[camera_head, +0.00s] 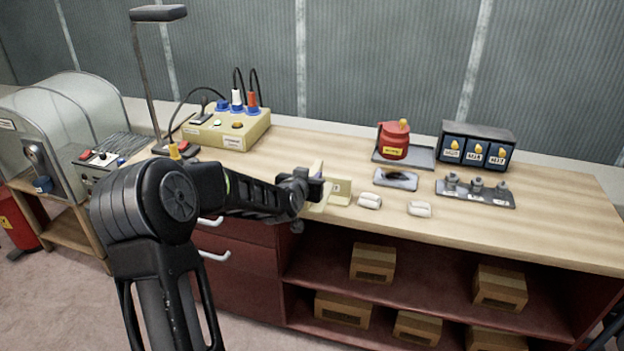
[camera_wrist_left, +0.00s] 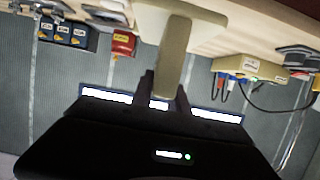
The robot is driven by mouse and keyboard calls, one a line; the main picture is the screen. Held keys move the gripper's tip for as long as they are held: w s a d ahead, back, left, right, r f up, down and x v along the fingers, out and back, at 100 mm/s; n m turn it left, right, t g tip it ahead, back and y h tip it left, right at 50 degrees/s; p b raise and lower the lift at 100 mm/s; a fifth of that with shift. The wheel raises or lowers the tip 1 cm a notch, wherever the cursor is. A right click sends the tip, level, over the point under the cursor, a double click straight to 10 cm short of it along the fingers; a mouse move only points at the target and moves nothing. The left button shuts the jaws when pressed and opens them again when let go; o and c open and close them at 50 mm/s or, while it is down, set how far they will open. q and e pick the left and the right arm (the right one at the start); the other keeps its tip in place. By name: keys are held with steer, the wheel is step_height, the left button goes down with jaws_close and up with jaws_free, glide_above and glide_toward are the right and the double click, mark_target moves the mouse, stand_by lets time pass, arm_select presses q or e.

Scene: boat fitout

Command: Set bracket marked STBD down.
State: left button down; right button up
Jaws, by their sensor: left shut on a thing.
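A cream bracket (camera_head: 341,192) is at the front edge of the workbench, just right of my left gripper (camera_head: 314,188). A small mark shows on its face but is too small to read. In the left wrist view, the bracket (camera_wrist_left: 175,52) is between the fingers of my left gripper (camera_wrist_left: 165,92), which is shut on its upright stem; its wider plate lies toward the bench. Whether the bracket touches the bench top I cannot tell. My right gripper is out of view.
Two whitish pieces (camera_head: 369,201) (camera_head: 419,209) lie right of the bracket. Behind are a dark plate (camera_head: 396,179), a red container (camera_head: 394,140), a grey fittings tray (camera_head: 501,199) and blue bins (camera_head: 475,154). A yellow socket box (camera_head: 227,130) stands at back left.

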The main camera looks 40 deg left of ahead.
arm_select(q)
steer(key=d+f, duration=0.2)
steer(key=shift+w+d+f, duration=0.1)
steer(key=shift+d+f, duration=0.05)
steer(key=shift+d, duration=0.2)
steer(key=s+d+f+m+h, duration=0.1)
steer(key=d+f, duration=0.1)
steer(key=d, duration=0.6)
steer(key=s+d+f+m+h, duration=0.1)
steer(key=d+f+h, duration=0.1)
steer(key=d, duration=0.7)
steer(key=s+d+f+m+h, duration=0.1)
steer(key=d+f, duration=0.3)
steer(key=d, duration=0.5)
steer(key=shift+s+d+m+t+h, duration=0.25)
steer(key=shift+s+m+t+h, duration=0.15)
steer(key=shift+m, duration=0.1)
